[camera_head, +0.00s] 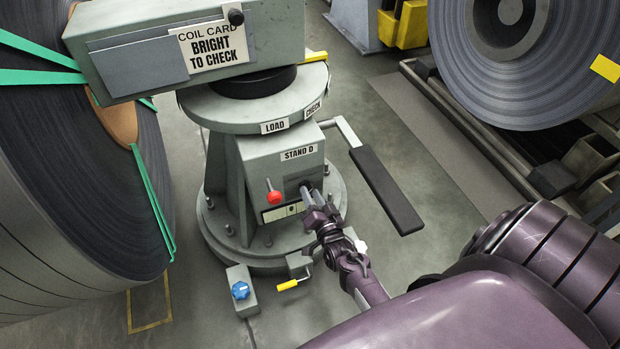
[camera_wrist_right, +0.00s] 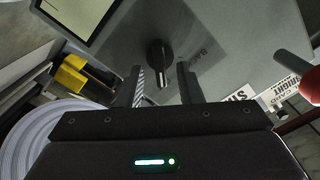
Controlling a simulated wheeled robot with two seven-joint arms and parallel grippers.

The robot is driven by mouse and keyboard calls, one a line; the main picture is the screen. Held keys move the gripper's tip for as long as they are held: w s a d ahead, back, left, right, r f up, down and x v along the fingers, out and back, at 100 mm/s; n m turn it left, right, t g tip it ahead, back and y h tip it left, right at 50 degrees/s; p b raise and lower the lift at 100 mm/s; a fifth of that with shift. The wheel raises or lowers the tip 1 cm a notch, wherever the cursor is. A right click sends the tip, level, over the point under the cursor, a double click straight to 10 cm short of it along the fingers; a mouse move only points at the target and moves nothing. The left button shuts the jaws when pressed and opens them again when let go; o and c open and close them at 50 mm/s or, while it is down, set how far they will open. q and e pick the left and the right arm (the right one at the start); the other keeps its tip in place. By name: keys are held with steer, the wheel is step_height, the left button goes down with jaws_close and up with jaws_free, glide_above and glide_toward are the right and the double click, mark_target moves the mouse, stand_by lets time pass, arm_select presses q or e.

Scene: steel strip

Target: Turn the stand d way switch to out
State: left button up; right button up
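The grey box labelled STAND D (camera_head: 282,165) is on the front of the coil stand. In the right wrist view, a black rotary switch (camera_wrist_right: 158,52) with a pale pointer line sits on a grey panel. The pointer points toward the bottom of that view. My right gripper (camera_head: 306,194) is at the box's front face, right of the red-knobbed lever, and covers most of the switch in the head view. In the wrist view, its two fingers (camera_wrist_right: 161,84) are apart, either side of the switch, with gaps visible. My left gripper is not in view.
A red ball knob (camera_head: 274,197) and a pale plate (camera_head: 283,212) are beside the gripper. A black padded arm (camera_head: 386,190) extends right. Below are a yellow-handled crank (camera_head: 288,285) and a blue knob (camera_head: 240,290). Large coils (camera_head: 75,190) flank the stand.

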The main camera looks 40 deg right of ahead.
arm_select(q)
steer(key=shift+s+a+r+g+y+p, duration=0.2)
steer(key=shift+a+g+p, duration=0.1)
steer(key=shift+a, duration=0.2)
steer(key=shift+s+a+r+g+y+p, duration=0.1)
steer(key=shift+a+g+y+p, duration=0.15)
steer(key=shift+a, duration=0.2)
arm_select(e)
steer(key=v, duration=0.6)
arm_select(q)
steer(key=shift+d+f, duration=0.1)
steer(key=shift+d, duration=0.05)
arm_select(e)
steer(key=shift+s+a, duration=0.1)
